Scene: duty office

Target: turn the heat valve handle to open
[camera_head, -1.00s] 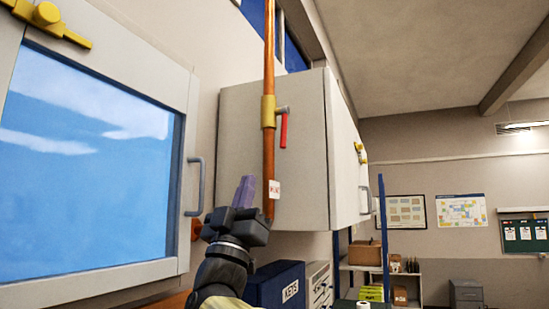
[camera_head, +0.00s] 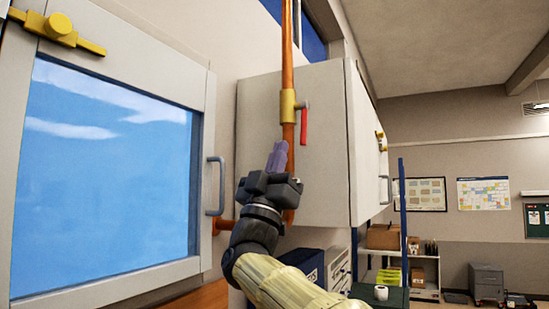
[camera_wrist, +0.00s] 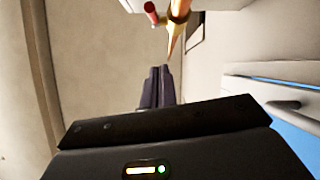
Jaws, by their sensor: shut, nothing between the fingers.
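The heat valve's red handle (camera_head: 304,127) hangs straight down from a grey stem beside the brass valve body (camera_head: 288,106). The valve sits on a vertical copper pipe (camera_head: 287,60). My gripper (camera_head: 278,150) points upward just below and left of the handle, in front of the pipe in the picture. Its fingers are shut with nothing between them, and they look apart from the handle. In the wrist view the red handle (camera_wrist: 151,12) shows at the top edge, beyond the shut fingertips (camera_wrist: 160,70), with the brass pipe (camera_wrist: 176,28) to its right.
A framed window (camera_head: 110,170) with a grey handle (camera_head: 215,186) stands to the left. A white wall cabinet (camera_head: 326,150) is behind and right of the pipe. A blue box (camera_head: 303,262) sits below. A blue post (camera_head: 402,200) and shelves stand further right.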

